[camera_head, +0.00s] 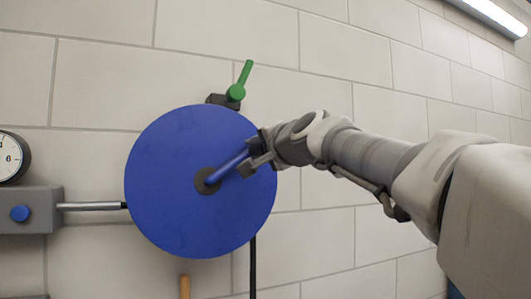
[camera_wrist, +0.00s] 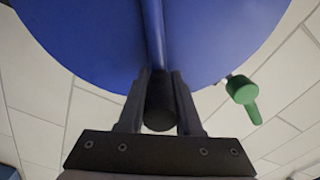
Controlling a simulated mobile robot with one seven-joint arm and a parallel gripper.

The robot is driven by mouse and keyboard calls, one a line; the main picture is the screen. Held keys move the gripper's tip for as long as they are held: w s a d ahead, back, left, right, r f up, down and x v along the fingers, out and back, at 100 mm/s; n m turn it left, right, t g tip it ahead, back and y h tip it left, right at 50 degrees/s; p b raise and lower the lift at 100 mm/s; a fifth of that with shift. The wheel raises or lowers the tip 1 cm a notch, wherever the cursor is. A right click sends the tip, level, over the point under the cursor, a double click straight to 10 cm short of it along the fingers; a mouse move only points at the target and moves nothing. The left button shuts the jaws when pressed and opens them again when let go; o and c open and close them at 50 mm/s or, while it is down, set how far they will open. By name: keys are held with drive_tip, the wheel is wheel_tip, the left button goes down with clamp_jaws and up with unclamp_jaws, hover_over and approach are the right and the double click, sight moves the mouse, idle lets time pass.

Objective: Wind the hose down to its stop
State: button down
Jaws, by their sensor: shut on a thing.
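A large round blue reel (camera_head: 165,150) faces me on the tiled wall. A blue crank arm (camera_head: 228,169) runs from its dark hub (camera_head: 206,181) up and to the right. My gripper (camera_head: 256,159) is at the outer end of the crank, near the reel's right edge. In the wrist view my gripper (camera_wrist: 160,85) is shut on the crank's dark handle (camera_wrist: 160,112), one finger on each side. A thin black hose (camera_head: 253,268) hangs straight down below the reel's right side. Its lower end is out of view.
A green lever (camera_head: 241,80) stands on a dark mount just above the reel. At left a grey box (camera_head: 30,208) with a blue knob and a dial gauge (camera_head: 10,158) joins the reel by a metal rod (camera_head: 92,206). A wooden handle (camera_head: 184,287) shows below.

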sight(257, 193)
drive_tip(key=f+m+b, duration=0.1)
drive_tip(key=f+m, duration=0.1)
drive_tip(key=d+f+m+b, duration=0.1)
drive_tip(key=w+f+m+b, duration=0.1)
drive_tip(key=f+m, duration=0.1)
drive_tip(key=shift+d+f+m, duration=0.3)
drive_tip(key=shift+d, duration=0.1)
wheel_tip(257, 193, down, 3)
drive_tip(key=m+b, duration=0.1)
drive_tip(key=m, duration=0.1)
drive_tip(key=shift+r+m+b, duration=0.15)
drive_tip(key=shift+m+b, duration=0.2)
drive_tip(key=shift+m, duration=0.05)
drive_tip(key=shift+s+a+f+m+b, duration=0.15)
drive_tip(key=shift+f+m+b, duration=0.15)
drive_tip(key=shift+f+m, duration=0.45)
drive_tip(key=shift+r, duration=0.1)
drive_tip(key=c, duration=0.6)
unclamp_jaws()
drive_tip(key=v, duration=1.7)
